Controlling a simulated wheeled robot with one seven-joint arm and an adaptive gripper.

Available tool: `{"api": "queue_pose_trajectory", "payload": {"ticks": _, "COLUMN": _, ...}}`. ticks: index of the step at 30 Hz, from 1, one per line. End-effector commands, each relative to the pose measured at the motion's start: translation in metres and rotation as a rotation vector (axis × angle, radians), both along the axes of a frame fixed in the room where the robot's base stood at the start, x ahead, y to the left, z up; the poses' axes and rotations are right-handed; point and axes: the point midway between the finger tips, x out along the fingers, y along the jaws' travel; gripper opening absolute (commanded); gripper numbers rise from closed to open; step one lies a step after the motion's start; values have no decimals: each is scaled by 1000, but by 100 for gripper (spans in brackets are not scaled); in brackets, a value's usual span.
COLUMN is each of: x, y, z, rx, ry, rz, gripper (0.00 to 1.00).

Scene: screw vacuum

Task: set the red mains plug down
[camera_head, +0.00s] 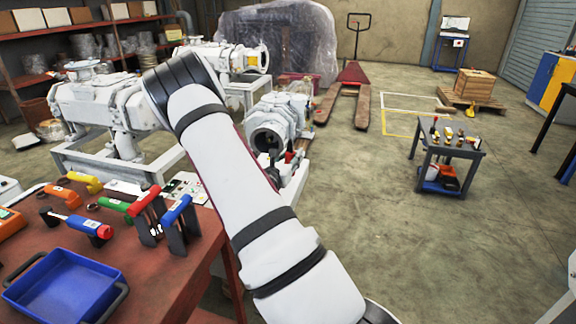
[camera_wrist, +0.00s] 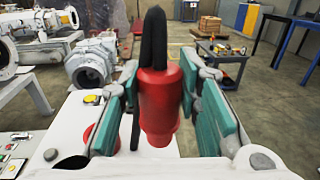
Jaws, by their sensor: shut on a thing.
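The red mains plug (camera_wrist: 158,112) is in the middle of the wrist view, upright, with its thick black cable (camera_wrist: 153,38) rising from its top. My gripper (camera_wrist: 165,100) has its teal pads on either side of the plug and is shut on it. What lies right under the plug is hidden by the plug and my gripper's white body. In the head view my arm crosses the middle of the picture, and I cannot make out the gripper or the plug there.
A red workbench (camera_head: 160,283) at left holds a blue tray (camera_head: 65,288) and several coloured-handled tools. White pump machinery (camera_head: 268,130) stands beyond my arm. A small tool cart (camera_head: 448,150) stands at right. The floor (camera_head: 440,260) at front right is clear.

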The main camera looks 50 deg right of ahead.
Motion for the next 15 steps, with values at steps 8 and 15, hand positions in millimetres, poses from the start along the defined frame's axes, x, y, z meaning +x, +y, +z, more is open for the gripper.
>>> {"api": "queue_pose_trajectory", "payload": {"ticks": 8, "x": 17, "y": -12, "z": -5, "rx": 0, "ry": 1, "rz": -1, "gripper": 0}}
{"api": "queue_pose_trajectory", "payload": {"ticks": 15, "x": 17, "y": -12, "z": -35, "rx": 0, "ry": 2, "rz": -1, "gripper": 0}}
